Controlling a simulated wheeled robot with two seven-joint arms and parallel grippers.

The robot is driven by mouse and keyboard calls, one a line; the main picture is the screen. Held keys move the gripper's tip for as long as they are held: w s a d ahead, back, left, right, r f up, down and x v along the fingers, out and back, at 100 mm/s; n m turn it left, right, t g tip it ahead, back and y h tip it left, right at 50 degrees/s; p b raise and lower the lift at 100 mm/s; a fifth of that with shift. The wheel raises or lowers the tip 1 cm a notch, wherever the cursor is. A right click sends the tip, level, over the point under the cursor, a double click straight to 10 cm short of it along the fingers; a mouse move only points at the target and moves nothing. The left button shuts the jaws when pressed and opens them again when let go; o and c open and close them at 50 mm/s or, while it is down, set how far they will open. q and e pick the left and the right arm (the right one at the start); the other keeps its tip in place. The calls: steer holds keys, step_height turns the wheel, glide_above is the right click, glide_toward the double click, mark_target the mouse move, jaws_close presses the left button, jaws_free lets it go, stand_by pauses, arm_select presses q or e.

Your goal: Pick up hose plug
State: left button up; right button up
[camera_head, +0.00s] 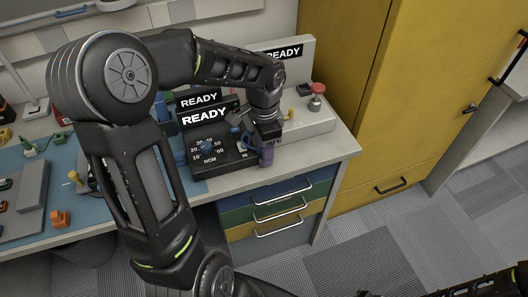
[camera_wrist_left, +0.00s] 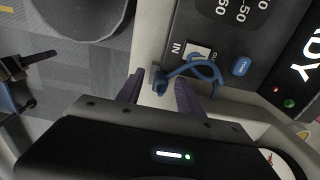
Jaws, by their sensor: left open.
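The hose loops by the socket marked IN on the dark tester panel (camera_wrist_left: 220,28). The plug lies at the panel's light edge. My left gripper (camera_wrist_left: 158,93) is open, with one purple finger on each side of the plug; I cannot tell whether they touch it. In the head view my left gripper (camera_head: 266,153) is over the tester's front right corner and hides the plug. Dark arm parts show at the lower right; their jaws are unclear.
The tester (camera_head: 215,160) stands on a workbench (camera_head: 310,155) with a red-knobbed unit (camera_head: 317,97) to its right. Coloured drawers (camera_head: 275,205) are below. A yellow cabinet (camera_head: 400,100) stands at the right. A blue mat (camera_head: 90,205) with several parts lies left.

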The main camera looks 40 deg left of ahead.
arm_select(q)
steer(key=shift+c, duration=0.3)
jaws_close()
stand_by(0.3)
